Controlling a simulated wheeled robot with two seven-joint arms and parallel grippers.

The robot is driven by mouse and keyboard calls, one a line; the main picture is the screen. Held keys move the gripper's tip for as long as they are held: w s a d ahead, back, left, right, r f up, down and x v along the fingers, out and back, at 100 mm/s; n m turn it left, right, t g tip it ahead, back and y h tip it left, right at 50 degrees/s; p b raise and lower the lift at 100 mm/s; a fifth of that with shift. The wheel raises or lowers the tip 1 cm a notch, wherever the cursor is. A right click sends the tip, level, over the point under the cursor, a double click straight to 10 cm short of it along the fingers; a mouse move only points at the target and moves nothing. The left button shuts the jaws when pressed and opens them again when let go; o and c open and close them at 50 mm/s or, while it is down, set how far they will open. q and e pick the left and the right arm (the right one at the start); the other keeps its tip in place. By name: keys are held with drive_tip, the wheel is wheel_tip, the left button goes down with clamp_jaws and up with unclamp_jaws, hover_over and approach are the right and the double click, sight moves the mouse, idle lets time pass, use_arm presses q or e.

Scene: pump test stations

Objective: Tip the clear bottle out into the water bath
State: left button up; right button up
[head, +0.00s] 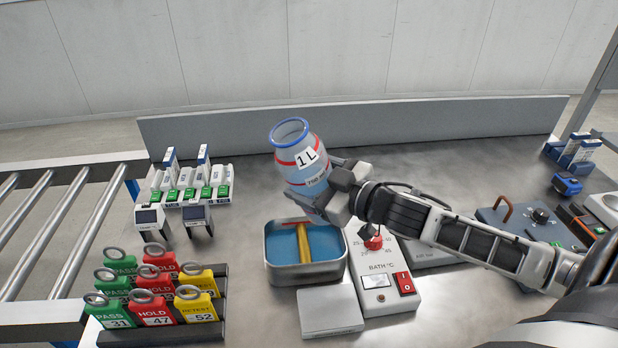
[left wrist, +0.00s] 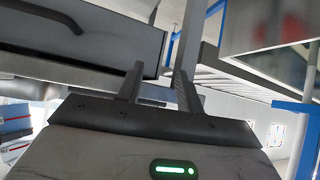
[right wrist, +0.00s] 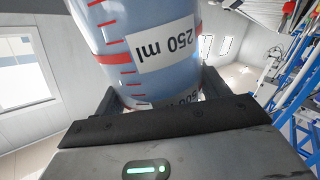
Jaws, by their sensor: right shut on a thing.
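The clear bottle (head: 306,153) has a blue rim, red bands and a "1 L" label. My right gripper (head: 338,190) is shut on its lower part and holds it above the water bath, slightly tilted with its mouth up and to the left. The bottle also fills the right wrist view (right wrist: 140,45), where a "250 ml" label shows between the fingers. The water bath (head: 305,272) is a metal tray with blue water and a yellow bar in it, below the bottle. My left gripper (left wrist: 160,88) is open and empty in the left wrist view, away from the bench top.
A bath control panel (head: 375,275) with a red knob and red switch stands right of the bath. A grey plate (head: 331,311) lies in front. Pass, hold and retest tags (head: 155,290) fill a rack at left. A low wall (head: 400,125) runs behind.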

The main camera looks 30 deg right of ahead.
drive_tip(key=shift+d+n+h, duration=0.4)
drive_tip(key=shift+d+n, duration=0.4)
drive_tip(key=shift+d, duration=0.05)
drive_tip(key=shift+s+d+f+n+g+h, duration=0.1)
drive_tip(key=shift+d+f+n+g+h, duration=0.2)
drive_tip(key=shift+d+n, duration=0.25)
drive_tip(key=shift+d+f+n+g+h, duration=0.2)
drive_tip(key=shift+d+n+g, duration=0.1)
drive_tip(key=shift+d+n, duration=0.25)
drive_tip(key=shift+d+f+n+h, duration=0.65)
drive_tip(key=shift+f+n+h, duration=0.15)
drive_tip(key=shift+n, duration=0.4)
drive_tip(key=shift+d+r+n+g+h, duration=0.2)
drive_tip(key=shift+r+n+g+h, duration=0.3)
drive_tip(key=shift+r+n, duration=0.7)
idle(0.6)
drive_tip(key=shift+a+r+n+h, duration=0.15)
drive_tip(key=shift+r+n+h, duration=0.3)
drive_tip(key=shift+r, duration=0.55)
drive_tip(key=shift+a+r+n+h, duration=0.15)
drive_tip(key=shift+r+n+h, duration=0.3)
drive_tip(key=shift+r, duration=0.5)
